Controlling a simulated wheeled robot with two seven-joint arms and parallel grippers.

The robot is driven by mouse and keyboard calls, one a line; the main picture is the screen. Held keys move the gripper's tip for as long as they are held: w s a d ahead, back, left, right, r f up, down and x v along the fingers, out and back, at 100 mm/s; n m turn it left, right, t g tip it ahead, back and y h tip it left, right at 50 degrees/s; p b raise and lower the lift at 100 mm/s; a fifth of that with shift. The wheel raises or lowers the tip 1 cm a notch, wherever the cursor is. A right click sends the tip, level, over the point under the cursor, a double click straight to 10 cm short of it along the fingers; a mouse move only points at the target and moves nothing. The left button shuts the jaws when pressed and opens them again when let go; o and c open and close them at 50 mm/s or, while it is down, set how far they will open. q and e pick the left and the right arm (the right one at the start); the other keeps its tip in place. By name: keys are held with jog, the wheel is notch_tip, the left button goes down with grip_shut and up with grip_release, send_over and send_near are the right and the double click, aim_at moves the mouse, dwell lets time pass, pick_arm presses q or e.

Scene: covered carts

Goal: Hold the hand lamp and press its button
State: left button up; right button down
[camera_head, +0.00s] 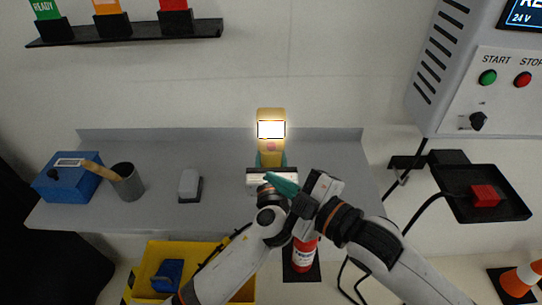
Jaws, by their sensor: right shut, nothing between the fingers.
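The hand lamp (271,115) is a yellow upright body with a bright, lit white window. A pink button (271,147) shows on its face below the window. My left gripper (271,160) has a teal finger on each side of the lamp's lower part and is shut on it. My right gripper (268,179) is shut and empty. Its teal fingers point left across the front of my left gripper's body, below the button in the picture and apart from it. The lamp's bottom is hidden behind my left gripper.
The grey shelf (225,205) holds a blue box (60,188), a grey cup (127,185) with a wooden handle, and a pale block (190,184). A control cabinet (440,100) and black tray (455,207) are at right. A yellow crate (150,258) stands below.

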pick_arm(q)
jog(key=o, duration=1.4)
jog(key=shift+c, duration=0.2)
